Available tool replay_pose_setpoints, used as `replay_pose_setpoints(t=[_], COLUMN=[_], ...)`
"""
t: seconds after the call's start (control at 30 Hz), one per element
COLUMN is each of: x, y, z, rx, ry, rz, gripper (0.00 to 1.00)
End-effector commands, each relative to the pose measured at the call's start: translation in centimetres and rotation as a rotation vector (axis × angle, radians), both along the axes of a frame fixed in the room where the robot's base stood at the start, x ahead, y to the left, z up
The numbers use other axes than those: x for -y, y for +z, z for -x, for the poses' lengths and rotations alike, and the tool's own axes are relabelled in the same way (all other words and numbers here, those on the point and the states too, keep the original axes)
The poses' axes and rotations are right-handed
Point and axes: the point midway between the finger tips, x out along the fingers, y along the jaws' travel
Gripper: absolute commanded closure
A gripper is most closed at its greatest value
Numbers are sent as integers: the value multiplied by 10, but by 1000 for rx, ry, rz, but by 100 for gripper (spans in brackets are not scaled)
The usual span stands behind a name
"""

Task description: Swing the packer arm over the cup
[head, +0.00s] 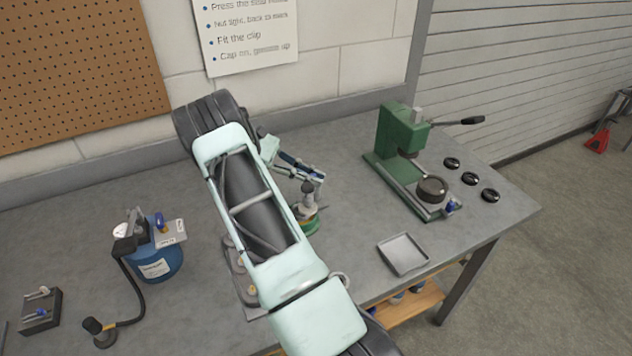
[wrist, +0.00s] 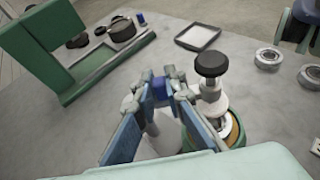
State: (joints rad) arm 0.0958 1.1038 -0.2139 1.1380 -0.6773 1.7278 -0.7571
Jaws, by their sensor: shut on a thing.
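The packer stands mid-bench. In the head view its grey post with a dark knob (head: 307,188) rises above a round green base (head: 311,226), partly hidden by my arm. In the wrist view the black knob (wrist: 211,64) tops a silver stem, and a green cup with a tan rim (wrist: 238,131) shows around its foot. My gripper (wrist: 160,88) is just left of the stem, its fingers closed around a small blue piece (wrist: 158,84), seemingly the packer arm's grip. The head view shows my gripper (head: 316,178) beside the knob. How the blue piece joins the packer is hidden.
A green press (head: 393,137) stands right, with several dark rings (head: 470,178) beside it. A shallow grey tray (head: 403,254) lies near the front edge. A blue bucket with a hose (head: 158,262) stands left. Metal rings (wrist: 268,58) lie near the packer.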

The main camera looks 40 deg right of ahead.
Motion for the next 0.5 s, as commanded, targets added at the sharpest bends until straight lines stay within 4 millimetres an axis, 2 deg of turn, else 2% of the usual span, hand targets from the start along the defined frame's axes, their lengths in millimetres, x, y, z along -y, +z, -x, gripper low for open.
replay_pose_setpoints(t=[0.5], x=[-1], y=[0], z=[-3], rx=[-2], ry=[-212], rz=[4], gripper=[100])
